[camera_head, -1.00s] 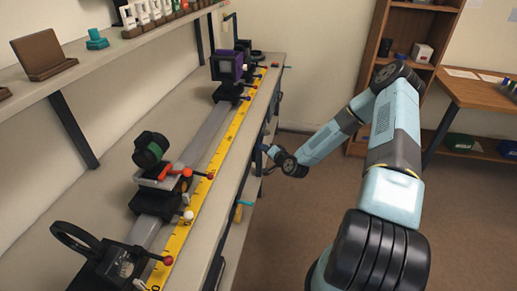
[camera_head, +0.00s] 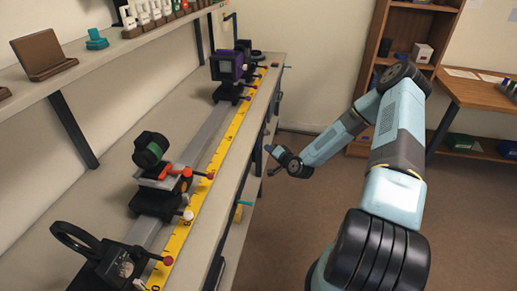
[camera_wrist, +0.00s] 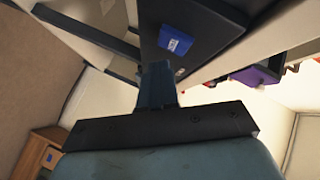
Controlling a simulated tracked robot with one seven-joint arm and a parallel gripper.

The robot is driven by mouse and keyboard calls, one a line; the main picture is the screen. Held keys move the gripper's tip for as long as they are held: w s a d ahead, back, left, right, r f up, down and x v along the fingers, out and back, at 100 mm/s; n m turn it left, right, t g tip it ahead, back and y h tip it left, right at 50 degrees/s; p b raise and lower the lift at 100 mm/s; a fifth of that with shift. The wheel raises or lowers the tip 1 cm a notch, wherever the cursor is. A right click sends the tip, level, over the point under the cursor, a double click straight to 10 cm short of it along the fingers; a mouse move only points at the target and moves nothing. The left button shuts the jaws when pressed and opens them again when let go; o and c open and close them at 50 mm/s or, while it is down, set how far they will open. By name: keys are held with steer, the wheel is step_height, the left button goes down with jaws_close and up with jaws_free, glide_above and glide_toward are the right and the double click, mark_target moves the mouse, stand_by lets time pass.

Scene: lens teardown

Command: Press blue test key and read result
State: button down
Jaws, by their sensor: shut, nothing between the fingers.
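The blue test key (camera_wrist: 175,40) with white lettering shows in the wrist view, set on a dark panel (camera_wrist: 205,22) at the bench's front. My gripper (camera_wrist: 156,68) is shut and empty, its fingertips just below the key in that picture. A small gap shows between them, and I see no contact. In the head view my gripper (camera_head: 268,150) is beside the bench's front edge, and the key cannot be made out there. I can make out no result reading in either view.
The bench (camera_head: 235,180) carries a rail with a yellow scale (camera_head: 205,187), a green-banded lens (camera_head: 150,150) and a purple-framed holder (camera_head: 228,66). The floor (camera_head: 300,215) to the right is clear.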

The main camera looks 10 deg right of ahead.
steer(key=d, duration=0.1)
steer(key=s+d, duration=0.1)
steer(key=d, duration=0.2)
steer(key=shift+s+d, duration=0.15)
steer(key=shift+s, duration=0.25)
steer(key=shift+r, duration=0.1)
stand_by(0.5)
steer(key=s+d+r+n+g+h, duration=0.15)
steer(key=s+r, duration=0.25)
steer(key=r, duration=0.6)
steer(key=s+r+n+g+h, duration=0.3)
steer(key=s+r, duration=0.1)
steer(key=r, duration=0.7)
steer(key=s+d+r+n+g+h, duration=0.1)
steer(key=s+r+n+g+h, duration=0.2)
steer(key=r, duration=0.7)
steer(key=s+a+r, duration=0.1)
steer(key=s+r, duration=0.4)
steer(key=s, duration=0.5)
steer(key=s+a+r+y, duration=0.1)
steer(key=s+a+r, duration=0.1)
steer(key=s+r, duration=0.4)
steer(key=s+a+r+g, duration=0.1)
steer(key=s+r, duration=0.4)
steer(key=s, duration=0.9)
steer(key=shift+s+a+r, duration=0.15)
steer(key=shift+a+r, duration=0.15)
